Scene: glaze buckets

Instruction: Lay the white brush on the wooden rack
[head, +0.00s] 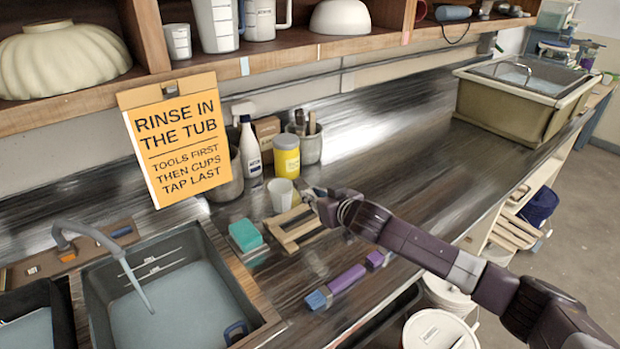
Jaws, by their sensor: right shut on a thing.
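My right gripper (319,198) is at the right end of the wooden rack (290,238), low over the counter. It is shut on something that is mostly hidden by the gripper. A small pale piece shows at the fingertips, and I take it for the white brush (308,193). I see no other white brush. I cannot tell whether the piece touches the rack. The rack is a small slatted frame lying on the counter, its top partly bare. My left gripper is not in view.
A white cup (281,195) and a yellow jar (287,158) stand just behind the rack. A teal sponge (245,234) lies left of it, beside the sink (180,300). The counter farther right is clear.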

